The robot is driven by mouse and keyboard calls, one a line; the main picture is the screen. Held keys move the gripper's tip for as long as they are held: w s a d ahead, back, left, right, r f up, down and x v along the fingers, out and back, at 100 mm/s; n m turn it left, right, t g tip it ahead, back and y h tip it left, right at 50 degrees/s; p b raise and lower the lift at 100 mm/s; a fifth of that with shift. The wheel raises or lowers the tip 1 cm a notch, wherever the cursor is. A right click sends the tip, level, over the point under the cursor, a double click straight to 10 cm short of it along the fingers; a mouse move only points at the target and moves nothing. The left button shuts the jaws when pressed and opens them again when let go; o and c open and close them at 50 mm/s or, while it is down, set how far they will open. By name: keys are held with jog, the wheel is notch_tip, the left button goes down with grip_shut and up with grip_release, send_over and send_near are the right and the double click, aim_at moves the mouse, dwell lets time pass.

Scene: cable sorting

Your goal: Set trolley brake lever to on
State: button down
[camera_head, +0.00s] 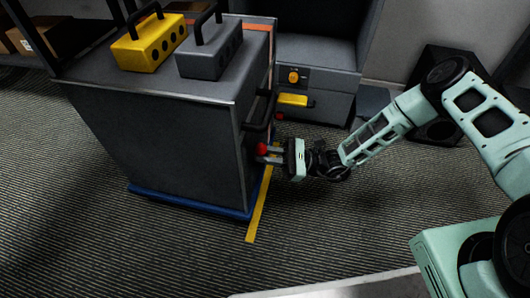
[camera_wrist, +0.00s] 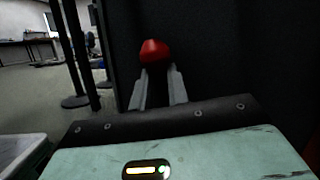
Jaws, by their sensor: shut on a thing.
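The trolley (camera_head: 155,140) is a large grey box on a blue base, with a dark handle (camera_head: 262,115) on its right side. The brake lever (camera_head: 262,148) has a red knob and sits low on that side, below the handle. In the wrist view the red knob (camera_wrist: 154,51) shows at the far end of the fingers, against the dark panel. My gripper (camera_head: 268,154) reaches in from the right and is shut on the brake lever at its red knob. The lever's shaft and pivot are hidden by the fingers.
A yellow box (camera_head: 150,45) and a grey box (camera_head: 210,58) with handles stand on the trolley. A yellow floor strip (camera_head: 259,210) runs beside the trolley. The carpet in front is clear.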

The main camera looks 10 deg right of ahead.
jog(key=shift+w+d+r+m+t+y+p, duration=0.1)
jog(key=shift+w+r+m+t+y+p, duration=0.15)
jog(key=shift+m, duration=0.35)
jog(key=shift+w+r+m+t+y+p, duration=0.1)
jog(key=shift+w+r+m+t+p, duration=0.1)
jog(key=shift+m+t, duration=0.3)
jog(key=shift+w+f+m, duration=0.1)
jog(key=shift+m, duration=0.2)
jog(key=c, duration=1.3)
grip_release()
jog(key=shift+f, duration=0.1)
jog(key=shift+d, duration=0.15)
jog(key=p+v, duration=0.4)
jog(key=v, duration=1.3)
jog(key=shift+d, duration=0.2)
